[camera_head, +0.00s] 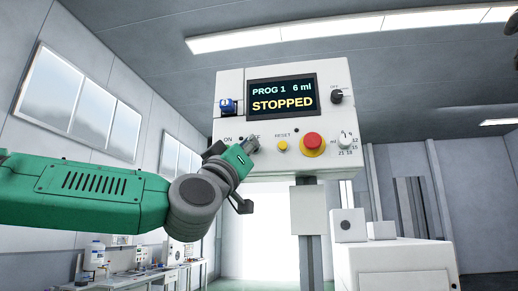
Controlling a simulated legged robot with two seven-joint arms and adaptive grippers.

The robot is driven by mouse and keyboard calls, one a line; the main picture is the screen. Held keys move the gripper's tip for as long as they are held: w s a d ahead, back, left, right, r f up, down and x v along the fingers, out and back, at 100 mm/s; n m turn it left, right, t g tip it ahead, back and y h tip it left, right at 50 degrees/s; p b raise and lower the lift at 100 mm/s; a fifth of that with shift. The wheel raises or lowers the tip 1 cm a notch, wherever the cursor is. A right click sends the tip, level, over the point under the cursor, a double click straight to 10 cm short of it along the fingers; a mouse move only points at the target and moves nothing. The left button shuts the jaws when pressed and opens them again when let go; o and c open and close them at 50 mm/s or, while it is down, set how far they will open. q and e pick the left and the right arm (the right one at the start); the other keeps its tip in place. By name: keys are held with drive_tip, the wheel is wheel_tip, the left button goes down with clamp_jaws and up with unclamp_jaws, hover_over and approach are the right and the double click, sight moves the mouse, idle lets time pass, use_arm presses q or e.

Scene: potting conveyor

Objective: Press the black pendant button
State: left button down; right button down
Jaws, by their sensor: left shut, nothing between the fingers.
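A white control pendant (232,95) hangs on a grey post, its screen (282,93) reading "PROG 1 6 ml" and "STOPPED". My left gripper (250,145) reaches in from the left and is shut and empty, its tips over the lower left of the panel. Whether the tips touch the panel cannot be told. A small dark round spot (241,138) shows just left of the tips, by the "ON" lettering. No larger black push button can be made out; the gripper hides part of the panel there.
Right of my gripper are a yellow reset button (282,146), a red stop button (313,143) on yellow, and a knob (345,140). A black OFF switch (337,97) and a blue switch (228,106) sit higher. A white cabinet (395,270) stands lower right.

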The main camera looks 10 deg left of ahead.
use_arm(q)
drive_tip(key=shift+w+a, duration=0.4)
drive_tip(key=shift+w, duration=0.1)
use_arm(e)
drive_tip(key=shift+a+r, duration=0.2)
drive_tip(key=shift+a, duration=0.05)
use_arm(q)
drive_tip(key=shift+w+a+f, duration=0.1)
drive_tip(key=shift+a, duration=0.15)
use_arm(e)
drive_tip(key=shift+a, duration=0.15)
use_arm(q)
drive_tip(key=shift+d, duration=0.1)
drive_tip(key=shift+s+d, duration=0.1)
drive_tip(key=shift+s, duration=0.1)
use_arm(e)
drive_tip(key=shift+f, duration=0.1)
use_arm(q)
drive_tip(key=shift+s+d+b, duration=0.3)
drive_tip(key=shift+s+d, duration=0.05)
drive_tip(key=shift+s, duration=0.2)
drive_tip(key=shift+s+d, duration=0.35)
drive_tip(key=shift+d, duration=0.15)
use_arm(e)
drive_tip(key=shift+d+f, duration=0.2)
drive_tip(key=shift+f, duration=0.25)
